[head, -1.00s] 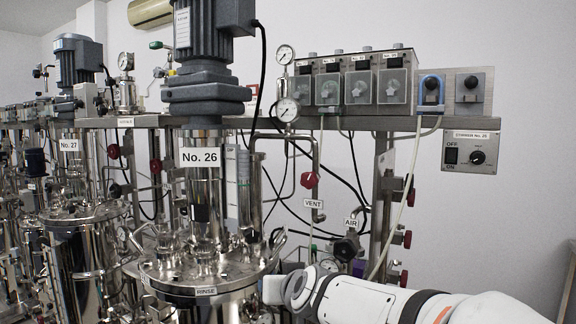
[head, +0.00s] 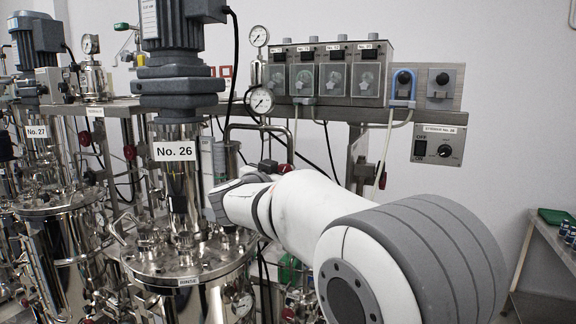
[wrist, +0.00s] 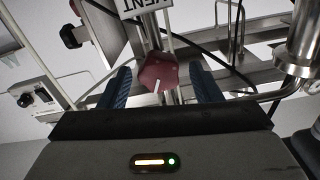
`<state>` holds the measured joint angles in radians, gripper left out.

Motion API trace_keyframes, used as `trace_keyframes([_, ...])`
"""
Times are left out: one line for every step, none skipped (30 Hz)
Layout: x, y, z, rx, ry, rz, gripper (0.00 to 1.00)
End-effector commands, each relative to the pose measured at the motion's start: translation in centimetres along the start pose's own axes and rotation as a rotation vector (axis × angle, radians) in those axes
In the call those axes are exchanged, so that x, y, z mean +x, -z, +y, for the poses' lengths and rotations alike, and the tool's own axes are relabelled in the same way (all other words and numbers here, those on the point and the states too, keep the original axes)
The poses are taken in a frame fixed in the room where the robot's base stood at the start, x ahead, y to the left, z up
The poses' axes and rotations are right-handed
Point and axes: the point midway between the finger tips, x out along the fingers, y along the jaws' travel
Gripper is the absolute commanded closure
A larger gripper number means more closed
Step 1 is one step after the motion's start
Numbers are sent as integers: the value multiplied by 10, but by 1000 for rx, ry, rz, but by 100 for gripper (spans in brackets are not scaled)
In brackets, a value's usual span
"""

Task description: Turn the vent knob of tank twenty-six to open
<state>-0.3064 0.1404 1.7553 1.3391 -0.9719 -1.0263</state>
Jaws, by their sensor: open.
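The red vent knob (wrist: 157,72) is in the middle of the wrist view, with a white pointer line running nearly straight down the picture. The VENT tag (wrist: 147,7) shows upside down just above it. My gripper (wrist: 160,80) is open, its two blue fingers on either side of the knob with a visible gap at each side. In the head view, the tank labelled No. 26 (head: 175,152) stands left of my arm. A red part (head: 284,168), likely the vent knob, peeks over my arm, which hides the VENT tag and my fingers.
A stirrer box (head: 437,145) and several pump boxes (head: 335,75) sit on the rack at right. In the wrist view, a metal pipe (wrist: 303,50) is at right and the control box (wrist: 35,95) at left. Rack bars and cables lie behind the knob.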

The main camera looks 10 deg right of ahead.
Motion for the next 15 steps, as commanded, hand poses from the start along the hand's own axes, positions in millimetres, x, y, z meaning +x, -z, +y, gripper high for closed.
trace_keyframes([9,1,1,-1,-2,-1,42])
trace_keyframes([13,1,0,-2,-2,-1,42])
trace_keyframes([18,1,0,-2,-2,0,42])
trace_keyframes([22,2,0,-1,-1,1,42])
trace_keyframes([24,1,0,-1,0,0,42])
trace_keyframes([28,1,0,-1,0,0,42])
trace_keyframes([30,0,0,-1,0,-1,42])
trace_keyframes([31,0,0,-1,0,-1,42])
trace_keyframes([33,0,0,0,0,0,42])
trace_keyframes([33,0,1,0,0,0,42])
trace_keyframes([34,0,1,0,0,0,42])
trace_keyframes([34,0,1,1,0,0,42])
trace_keyframes([34,0,1,1,1,0,42])
trace_keyframes([34,0,1,1,1,0,42])
trace_keyframes([34,0,1,0,1,0,42])
